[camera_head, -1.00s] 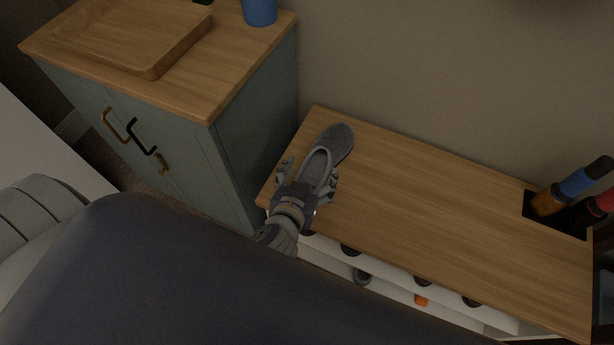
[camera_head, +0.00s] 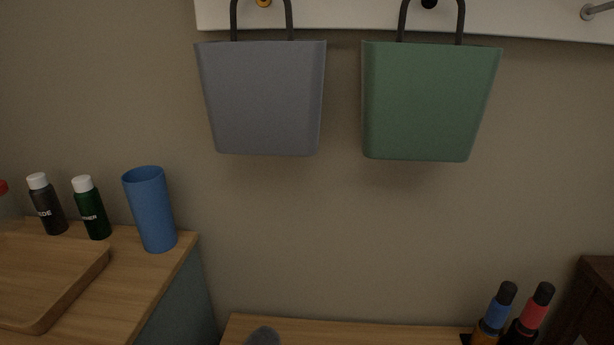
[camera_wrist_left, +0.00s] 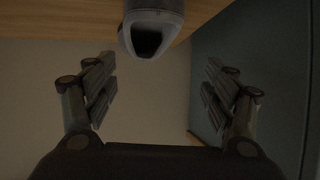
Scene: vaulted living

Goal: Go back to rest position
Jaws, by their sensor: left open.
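My left gripper (camera_wrist_left: 160,100) shows in the left wrist view with its two fingers spread wide apart and nothing between them. A grey shoe (camera_wrist_left: 153,25) lies on the wooden bench top (camera_wrist_left: 80,22) beyond the fingertips, clear of both fingers. In the head view only the tip of the shoe (camera_head: 263,336) shows at the bottom edge, on the bench top (camera_head: 340,333). Neither gripper is in the head view, and my right gripper is not seen.
A cabinet at the left bears a wooden tray (camera_head: 95,268), a blue cup (camera_head: 150,210) and small bottles (camera_head: 90,208). Grey (camera_head: 265,100) and green (camera_head: 430,105) bins hang on the wall. Two bottles with blue (camera_head: 499,310) and red (camera_head: 535,310) bands stand at the right.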

